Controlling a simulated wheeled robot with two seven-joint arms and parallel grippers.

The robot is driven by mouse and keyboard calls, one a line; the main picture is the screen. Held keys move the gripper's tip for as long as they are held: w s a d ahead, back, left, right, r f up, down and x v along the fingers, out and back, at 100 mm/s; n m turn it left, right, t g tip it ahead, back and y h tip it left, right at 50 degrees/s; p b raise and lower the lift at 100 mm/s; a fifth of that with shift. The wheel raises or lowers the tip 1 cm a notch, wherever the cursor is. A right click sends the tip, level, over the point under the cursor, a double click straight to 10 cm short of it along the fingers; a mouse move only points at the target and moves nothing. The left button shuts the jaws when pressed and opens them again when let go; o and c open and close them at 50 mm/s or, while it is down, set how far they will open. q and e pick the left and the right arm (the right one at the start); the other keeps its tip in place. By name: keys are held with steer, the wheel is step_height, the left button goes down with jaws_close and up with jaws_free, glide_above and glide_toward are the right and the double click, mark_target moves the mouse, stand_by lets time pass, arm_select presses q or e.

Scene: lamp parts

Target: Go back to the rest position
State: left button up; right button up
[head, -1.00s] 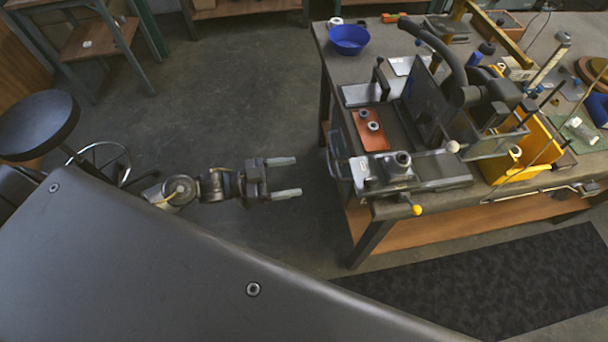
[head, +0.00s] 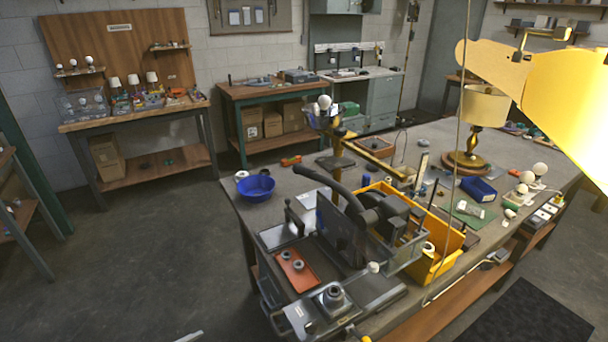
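Only a grey fingertip of my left gripper (head: 190,337) shows at the bottom edge of the head view. It is over the floor, to the left of the workbench (head: 370,175) and apart from it. The rest of the gripper is cut off, so its opening is hidden. My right gripper is out of view. On the bench stands a brass lamp (head: 470,138) with a cream shade (head: 485,106) on a round wooden base.
The bench holds a blue bowl (head: 256,187), a yellow bin (head: 434,268), an orange tray (head: 297,270), a press-like machine and several white bulbs. A yellow lamp head (head: 545,85) juts in at upper right. Open floor (head: 150,250) lies left of the bench.

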arm_select(q)
steer(key=s+a+f+n+y, duration=0.1)
steer(key=a+f+y, duration=0.25)
steer(key=f, duration=0.25)
steer(key=a+f+n+y, duration=0.2)
steer(key=a+f, duration=0.2)
steer(key=f, duration=0.3)
steer(key=s+a+f+n+g+y, duration=0.1)
steer(key=s+a+f+g+y, duration=0.1)
steer(key=s+f, duration=0.5)
steer(key=s+a+f+n+g+y, duration=0.1)
steer(key=s+a+f+g+y, duration=0.15)
steer(key=s+f, duration=0.45)
steer(key=s+d+f+n+g+y, duration=0.1)
steer(key=s+d+f+g, duration=0.1)
steer(key=s+f, duration=0.4)
steer(key=s+d+f+n+g, duration=0.15)
steer(key=s+f, duration=0.25)
steer(key=s, duration=0.5)
steer(key=s+d+f+g, duration=0.1)
steer(key=s+d+g, duration=0.1)
steer(key=s+d, duration=0.5)
steer(key=shift+s+d+h, duration=0.15)
steer(key=shift+d+h, duration=0.25)
steer(key=shift+d, duration=0.05)
steer(key=shift+f+n, duration=0.1)
steer(key=shift+n, duration=0.15)
